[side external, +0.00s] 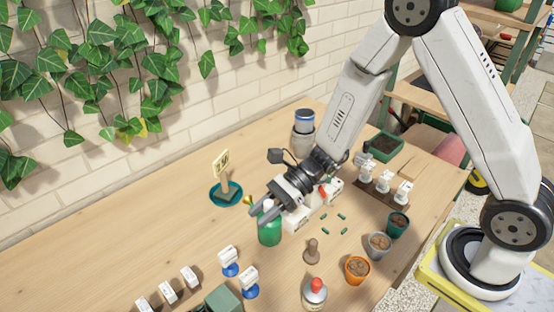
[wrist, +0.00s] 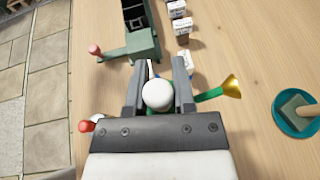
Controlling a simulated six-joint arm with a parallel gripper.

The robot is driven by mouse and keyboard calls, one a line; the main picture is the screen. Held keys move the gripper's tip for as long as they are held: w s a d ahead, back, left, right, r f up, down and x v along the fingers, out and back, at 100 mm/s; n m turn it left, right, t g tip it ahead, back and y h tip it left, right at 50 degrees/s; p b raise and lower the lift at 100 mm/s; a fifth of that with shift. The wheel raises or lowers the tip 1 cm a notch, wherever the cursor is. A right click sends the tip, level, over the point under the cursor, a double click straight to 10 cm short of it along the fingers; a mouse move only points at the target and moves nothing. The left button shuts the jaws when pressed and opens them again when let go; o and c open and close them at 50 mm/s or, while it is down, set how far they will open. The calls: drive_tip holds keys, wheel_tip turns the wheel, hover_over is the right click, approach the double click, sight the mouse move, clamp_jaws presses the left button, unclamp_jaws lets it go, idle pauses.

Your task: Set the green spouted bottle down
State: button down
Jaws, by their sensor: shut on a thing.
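The green spouted bottle (side external: 269,230) is upright in the side view, between the fingers of my gripper (side external: 264,211). My gripper is shut on its upper part. I cannot tell whether its base touches the table (side external: 150,225) or hangs just above it. In the wrist view, its white cap (wrist: 157,95) sits between the two fingers of my gripper (wrist: 158,82). Its green spout with a yellow flared end (wrist: 230,87) points right. The lower body is hidden from the wrist camera.
White labels on blue stands (side external: 229,262) are in front.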

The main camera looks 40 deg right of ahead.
drive_tip(key=w+d+m+t+h, duration=0.5)
drive_tip(key=w+d+m+t, duration=0.4)
drive_tip(key=w+d, duration=1.35)
wheel_tip(320, 180, down, 10)
drive_tip(key=shift+a+r, duration=0.15)
drive_tip(key=shift+a, duration=0.05)
idle(0.4)
drive_tip(key=shift+c, duration=2.2)
unclamp_jaws()
